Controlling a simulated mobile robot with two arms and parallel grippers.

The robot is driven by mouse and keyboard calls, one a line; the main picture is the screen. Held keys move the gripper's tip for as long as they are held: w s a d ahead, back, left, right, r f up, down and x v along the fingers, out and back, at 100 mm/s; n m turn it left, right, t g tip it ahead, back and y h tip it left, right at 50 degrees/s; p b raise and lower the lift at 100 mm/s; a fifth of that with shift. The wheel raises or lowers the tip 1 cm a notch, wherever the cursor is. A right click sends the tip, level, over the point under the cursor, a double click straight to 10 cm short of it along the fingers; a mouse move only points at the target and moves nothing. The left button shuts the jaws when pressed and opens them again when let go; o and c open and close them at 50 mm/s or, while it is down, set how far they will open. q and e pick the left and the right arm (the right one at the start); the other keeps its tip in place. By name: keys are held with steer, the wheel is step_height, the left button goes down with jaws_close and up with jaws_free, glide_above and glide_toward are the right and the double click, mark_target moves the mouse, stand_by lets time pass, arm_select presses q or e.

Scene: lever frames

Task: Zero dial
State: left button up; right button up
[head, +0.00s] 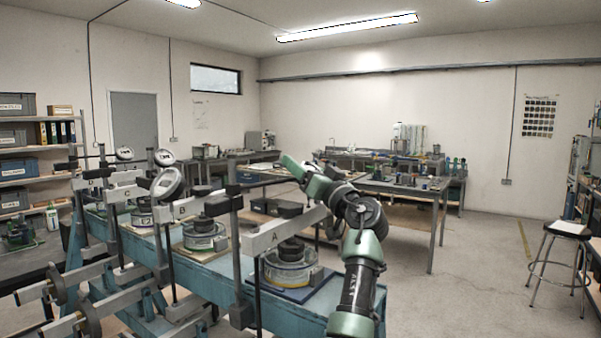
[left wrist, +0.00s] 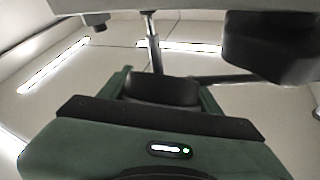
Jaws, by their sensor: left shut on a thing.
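Frame A (head: 278,236) is the nearest of a row of lever frames, with a pale beam lettered A and a black block on it. A round glass-sided pot with a dark weight (head: 291,250) stands below the beam. I cannot tell what this part is. Frame A's dial is not clearly seen; my arm may hide it. My right gripper is not in view.
Frames B, C and D stand behind to the left, with round dials such as the one by B (head: 167,182). The blue bench (head: 220,282) carries them. A stool (head: 560,250) stands at the right; the floor between is clear. A black block (left wrist: 270,45) hangs close above my left wrist.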

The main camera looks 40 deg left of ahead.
arm_select(q)
steer(key=shift+w+m+t+h, duration=0.1)
steer(key=shift+m+t+h, duration=0.2)
steer(key=shift+m+t, duration=0.2)
steer(key=o, duration=1.4)
steer(key=b+v, duration=0.3)
steer(key=v, duration=0.3)
steer(key=shift+d+f, duration=0.3)
steer(key=shift+d, duration=0.05)
steer(key=shift+s+d, duration=0.25)
steer(key=shift+d, duration=0.25)
steer(key=shift+f, duration=0.1)
